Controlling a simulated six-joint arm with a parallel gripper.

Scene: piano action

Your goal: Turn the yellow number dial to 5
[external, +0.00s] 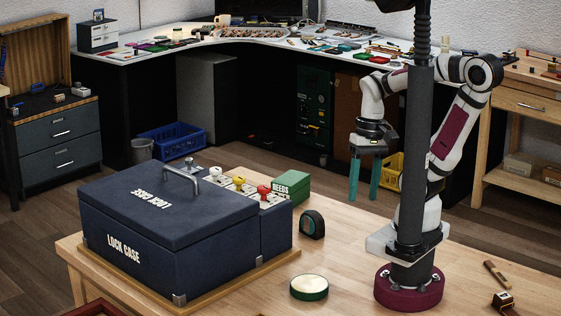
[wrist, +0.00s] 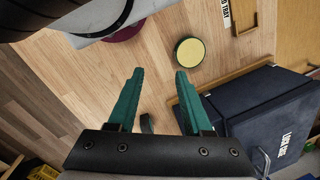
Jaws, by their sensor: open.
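The yellow number dial (external: 239,183) sits on the light panel (external: 247,188) at the back right of the dark blue lock case (external: 165,235). It stands between a white dial (external: 215,171) and a red dial (external: 263,191). The number it is set to is too small to read. My gripper (external: 363,199) is open and empty, its green fingers pointing down, well to the right of the dials and apart from them. In the wrist view my gripper (wrist: 160,72) has bench wood between its fingers. The case (wrist: 270,115) shows at right there; I cannot make out the dials.
A green reeds box (external: 291,186) stands close behind the dials. The case handle (external: 182,176) rises from the lid.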

